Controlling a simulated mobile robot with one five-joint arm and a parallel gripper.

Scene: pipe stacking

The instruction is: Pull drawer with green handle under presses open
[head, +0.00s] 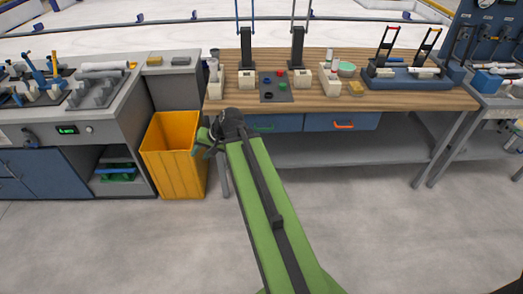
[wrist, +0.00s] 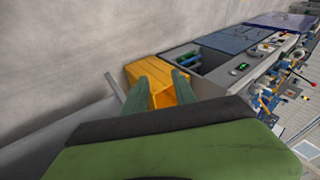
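The blue drawer with the green handle (head: 290,122) sits under the wooden worktop in the head view and looks shut. Its green handle (head: 262,127) shows just right of my arm, which hides the drawer's left part. Two presses, one with a blue lever (head: 246,48) and one with a grey lever (head: 297,48), stand on the worktop above. My gripper (head: 203,140) is left of the drawer, in front of the orange bin's upper right edge. In the wrist view my gripper (wrist: 161,78) has its two fingers apart with nothing held; the drawer is not seen there.
The orange bin (head: 172,165) stands left of the bench and shows beyond my fingers in the wrist view (wrist: 150,70). A grey lower shelf (head: 370,150) lies beneath. The floor in front is clear.

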